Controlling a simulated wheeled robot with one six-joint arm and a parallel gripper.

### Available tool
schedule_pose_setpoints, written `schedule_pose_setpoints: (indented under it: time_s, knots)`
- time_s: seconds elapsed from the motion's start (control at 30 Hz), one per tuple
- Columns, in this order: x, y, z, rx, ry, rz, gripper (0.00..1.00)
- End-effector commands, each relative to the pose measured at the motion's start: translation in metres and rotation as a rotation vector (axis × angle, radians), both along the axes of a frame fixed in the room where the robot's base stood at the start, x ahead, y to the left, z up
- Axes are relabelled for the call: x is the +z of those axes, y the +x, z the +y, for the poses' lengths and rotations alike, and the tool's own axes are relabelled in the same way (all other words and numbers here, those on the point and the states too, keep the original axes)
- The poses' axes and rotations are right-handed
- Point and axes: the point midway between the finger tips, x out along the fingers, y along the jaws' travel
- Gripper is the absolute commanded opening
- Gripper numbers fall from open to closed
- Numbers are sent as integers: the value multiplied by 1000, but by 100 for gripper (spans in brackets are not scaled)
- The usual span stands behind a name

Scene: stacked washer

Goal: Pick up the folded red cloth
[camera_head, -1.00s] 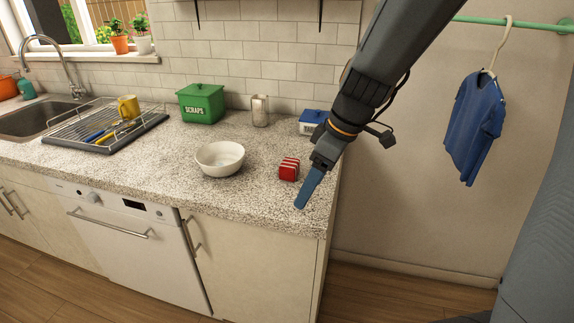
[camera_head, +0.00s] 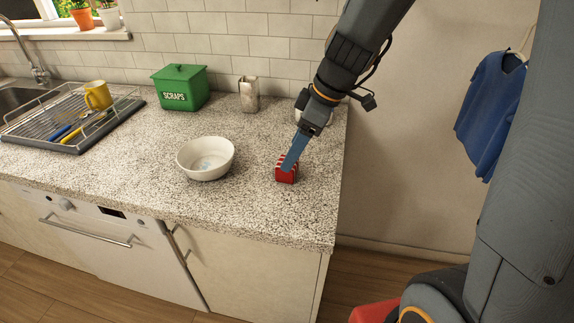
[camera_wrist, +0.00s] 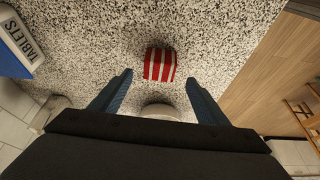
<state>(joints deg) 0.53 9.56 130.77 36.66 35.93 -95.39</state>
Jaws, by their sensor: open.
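The folded red cloth (camera_head: 286,174), with white stripes, lies on the speckled countertop (camera_head: 235,205) near its right end. My gripper (camera_head: 285,169) is over the cloth in the head view, and its blue finger hides part of the cloth's top. In the wrist view, the cloth (camera_wrist: 160,64) shows its red and white stripes ahead of the fingertips, roughly centred between them. The two fingers of my gripper (camera_wrist: 158,80) are wide apart with nothing between them. Whether a finger touches the cloth cannot be told.
A white bowl (camera_head: 206,160) stands left of the cloth. A green scraps box (camera_head: 181,90), a metal canister (camera_head: 249,95) and a dish rack (camera_head: 60,125) stand farther back. A tablets box (camera_wrist: 18,45) shows in the wrist view. The counter's right edge is close.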

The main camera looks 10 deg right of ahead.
Motion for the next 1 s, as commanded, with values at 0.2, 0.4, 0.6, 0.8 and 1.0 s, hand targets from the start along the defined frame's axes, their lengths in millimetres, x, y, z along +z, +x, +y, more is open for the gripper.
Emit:
schedule_pose_setpoints:
  time_s: [0.2,0.4,0.6,0.8,1.0]
  knots:
    - [-16,2,7,5,-1,3,69]
    - [-40,7,12,3,-1,3,69]
    - [-53,10,15,2,-1,0,69]
    - [-54,11,15,1,-1,-1,69]
    - [-54,11,15,1,-1,-1,43]
